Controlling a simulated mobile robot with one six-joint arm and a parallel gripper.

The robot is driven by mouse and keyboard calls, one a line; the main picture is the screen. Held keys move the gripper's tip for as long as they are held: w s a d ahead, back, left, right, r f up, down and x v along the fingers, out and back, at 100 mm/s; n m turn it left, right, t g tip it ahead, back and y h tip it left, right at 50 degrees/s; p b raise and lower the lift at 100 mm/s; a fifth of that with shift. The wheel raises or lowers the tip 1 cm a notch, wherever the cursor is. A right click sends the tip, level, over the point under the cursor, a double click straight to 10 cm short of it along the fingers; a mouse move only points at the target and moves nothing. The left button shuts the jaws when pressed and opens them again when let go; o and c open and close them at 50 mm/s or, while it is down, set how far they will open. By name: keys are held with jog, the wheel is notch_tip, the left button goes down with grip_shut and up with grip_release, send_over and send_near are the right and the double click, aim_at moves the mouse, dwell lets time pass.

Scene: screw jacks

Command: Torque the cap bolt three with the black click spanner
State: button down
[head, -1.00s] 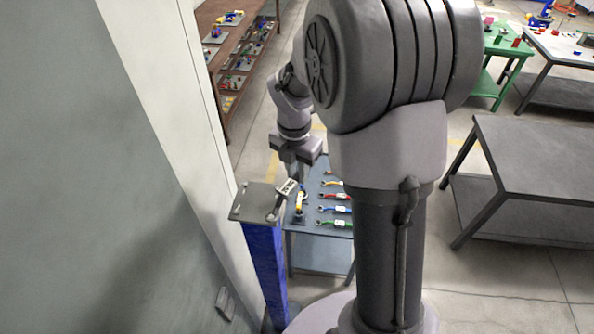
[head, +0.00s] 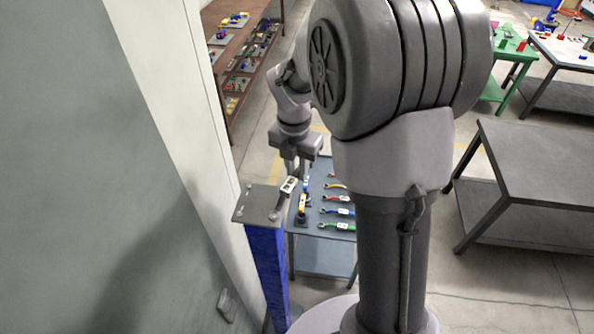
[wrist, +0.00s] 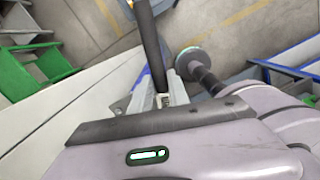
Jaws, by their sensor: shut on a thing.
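A blue post carries a grey top plate (head: 250,203) with several bolts on it. In the head view my gripper (head: 290,172) is low over the plate's right edge, shut on the black click spanner (head: 288,186), which shows a pale label. The spanner slants down to the left, its end close to a bolt (head: 273,214) at the plate's right front; I cannot tell whether it sits on the bolt. In the wrist view the spanner's black handle (wrist: 150,45) sticks out past my gripper's fingers (wrist: 162,97), and its head is hidden.
A grey table (head: 318,180) right behind the post holds several spanners with coloured handles. A tall pale wall panel (head: 170,130) stands close on the left. A dark bench (head: 545,165) stands at the right, with open floor before it.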

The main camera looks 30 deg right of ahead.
jog(key=shift+w+d+r, duration=0.25)
jog(key=shift+w+d, duration=0.3)
jog(key=shift+d, duration=0.15)
jog(key=shift+w+d+r, duration=0.25)
jog(key=shift+w+d, duration=0.25)
jog(key=shift+d, duration=0.25)
jog(key=shift+w+d+r, duration=0.25)
jog(key=shift+w+d, duration=0.3)
jog(key=shift+d, duration=0.15)
jog(key=shift+s+a, duration=0.1)
